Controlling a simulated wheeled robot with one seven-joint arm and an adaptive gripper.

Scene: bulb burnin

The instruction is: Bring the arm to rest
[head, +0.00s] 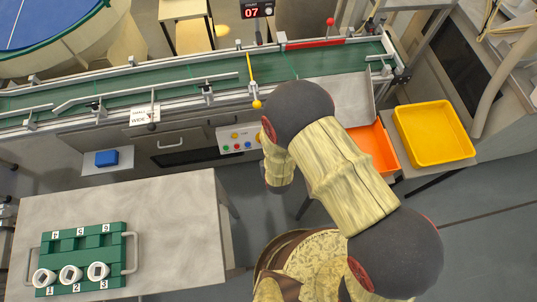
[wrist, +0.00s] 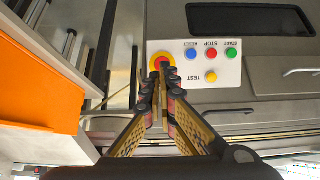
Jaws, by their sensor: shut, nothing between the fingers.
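My gripper (wrist: 160,88) is shut and empty in the wrist view, its two fingers together. In the head view my arm (head: 335,165) reaches from the bottom right up toward the conveyor, bends at a dark joint and hangs down. My fingers are not visible there.
A green conveyor (head: 190,85) runs across the back. An orange bin (head: 372,150) and a yellow tray (head: 435,133) stand right of my arm. At left, a table (head: 170,215) bears a green rack (head: 85,258) with three white pieces. Floor is clear between.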

